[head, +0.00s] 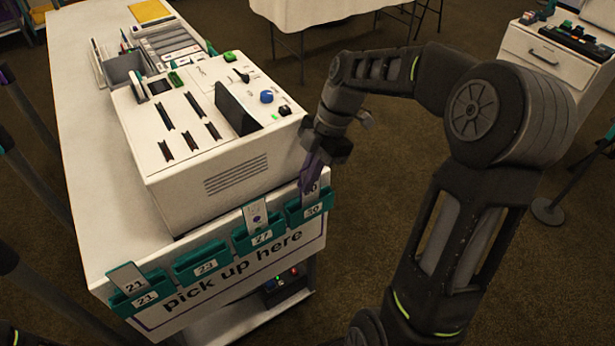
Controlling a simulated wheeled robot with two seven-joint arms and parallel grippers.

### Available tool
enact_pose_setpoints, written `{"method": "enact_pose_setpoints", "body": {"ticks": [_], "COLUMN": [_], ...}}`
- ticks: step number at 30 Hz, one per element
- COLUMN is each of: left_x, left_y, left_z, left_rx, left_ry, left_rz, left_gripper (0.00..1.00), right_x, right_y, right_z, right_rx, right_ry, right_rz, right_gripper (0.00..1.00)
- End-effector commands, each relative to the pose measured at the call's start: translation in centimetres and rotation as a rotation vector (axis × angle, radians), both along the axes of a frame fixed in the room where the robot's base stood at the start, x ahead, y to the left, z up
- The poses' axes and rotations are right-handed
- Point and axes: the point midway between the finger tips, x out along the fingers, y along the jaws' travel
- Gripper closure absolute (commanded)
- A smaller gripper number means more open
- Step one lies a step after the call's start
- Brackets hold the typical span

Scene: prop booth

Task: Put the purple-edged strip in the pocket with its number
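The strip (311,192) stands upright at the far right pocket of the front panel, the teal pocket labelled 30 (308,211). Its lower end appears to be inside that pocket. Its printed number is partly covered, and I cannot make out its edge colour. My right gripper (311,176) comes down from above, its purple fingers close together over the strip's upper part; they look shut on it. The teal pocket 23 (204,262) looks empty.
Teal pocket 21 (143,298) holds a strip (127,276). A white slotted machine (235,165) with knobs stands on the white counter (90,150) just behind the pockets. A grey bin (122,69) stands farther back. Carpet right of the counter is open.

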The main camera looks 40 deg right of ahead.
Motion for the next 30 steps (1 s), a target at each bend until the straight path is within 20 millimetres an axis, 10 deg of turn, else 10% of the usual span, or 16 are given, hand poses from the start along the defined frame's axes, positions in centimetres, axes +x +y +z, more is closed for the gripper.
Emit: {"method": "enact_pose_setpoints", "body": {"ticks": [30], "left_x": [0.0], "left_y": [0.0], "left_z": [-1.5], "left_rx": [0.0], "left_ry": [-0.001], "left_rz": [0.0], "left_gripper": [0.72], "right_x": [0.0], "right_y": [0.0], "right_z": [-1.7], "right_rx": [0.002], "right_ry": [0.0], "right_rz": [0.0], "right_gripper": [0.93]}}
